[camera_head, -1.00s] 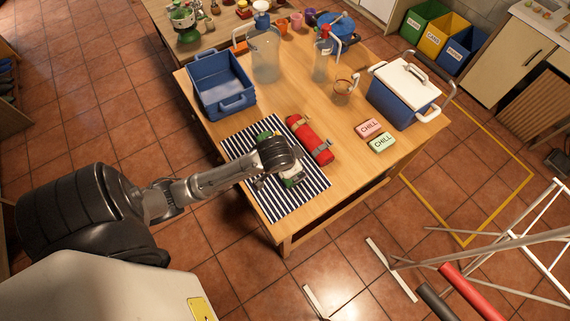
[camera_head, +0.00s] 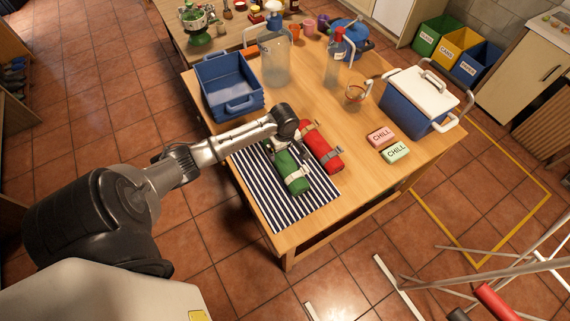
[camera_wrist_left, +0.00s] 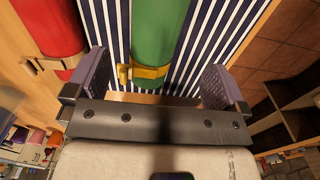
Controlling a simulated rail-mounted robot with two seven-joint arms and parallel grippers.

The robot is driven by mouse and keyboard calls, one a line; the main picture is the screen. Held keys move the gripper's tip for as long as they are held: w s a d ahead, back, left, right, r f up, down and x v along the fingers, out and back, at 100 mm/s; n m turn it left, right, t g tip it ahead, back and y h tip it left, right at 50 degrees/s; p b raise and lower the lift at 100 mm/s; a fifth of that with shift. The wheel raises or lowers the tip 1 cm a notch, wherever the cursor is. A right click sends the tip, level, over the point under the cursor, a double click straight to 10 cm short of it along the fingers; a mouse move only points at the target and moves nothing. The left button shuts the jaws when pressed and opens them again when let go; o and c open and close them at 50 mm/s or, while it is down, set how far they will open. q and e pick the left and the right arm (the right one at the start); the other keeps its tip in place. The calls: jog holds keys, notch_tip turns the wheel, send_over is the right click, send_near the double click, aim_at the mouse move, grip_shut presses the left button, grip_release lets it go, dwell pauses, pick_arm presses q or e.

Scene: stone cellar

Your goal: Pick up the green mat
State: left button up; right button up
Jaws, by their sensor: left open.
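The green mat (camera_head: 288,172) is a rolled green cylinder with pale straps, lying on a navy-and-white striped cloth (camera_head: 299,214) on the wooden table. My left gripper (camera_head: 284,138) is at its far end, and my wrist hides that end in the head view. In the left wrist view the green mat (camera_wrist_left: 160,32) runs between the two spread fingers of my left gripper (camera_wrist_left: 157,82), with a yellowish strap buckle near them. The fingers are open and do not close on it; clear gaps show on both sides. My right gripper is not in view.
A red roll (camera_head: 322,149) lies close beside the green mat, on its right. A blue crate (camera_head: 228,86) stands behind to the left. A clear jug (camera_head: 275,62), a bottle (camera_head: 334,67), two CHILL packs (camera_head: 381,138) and a cooler (camera_head: 413,103) stand farther off.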

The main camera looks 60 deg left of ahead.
aim_at(285, 160)
pick_arm(q)
notch_tip(285, 160, down, 6)
jog(key=shift+r+b, duration=0.2)
jog(key=shift+b, duration=0.2)
jog(key=shift+w+a+f+b, duration=0.1)
jog(key=shift+f+b, duration=0.2)
jog(key=shift+f, duration=1.05)
jog(key=shift+w+f+b, duration=0.1)
jog(key=shift+f+b, duration=0.15)
jog(key=shift+f, duration=1.1)
jog(key=shift+c, duration=0.4)
jog(key=c, duration=1)
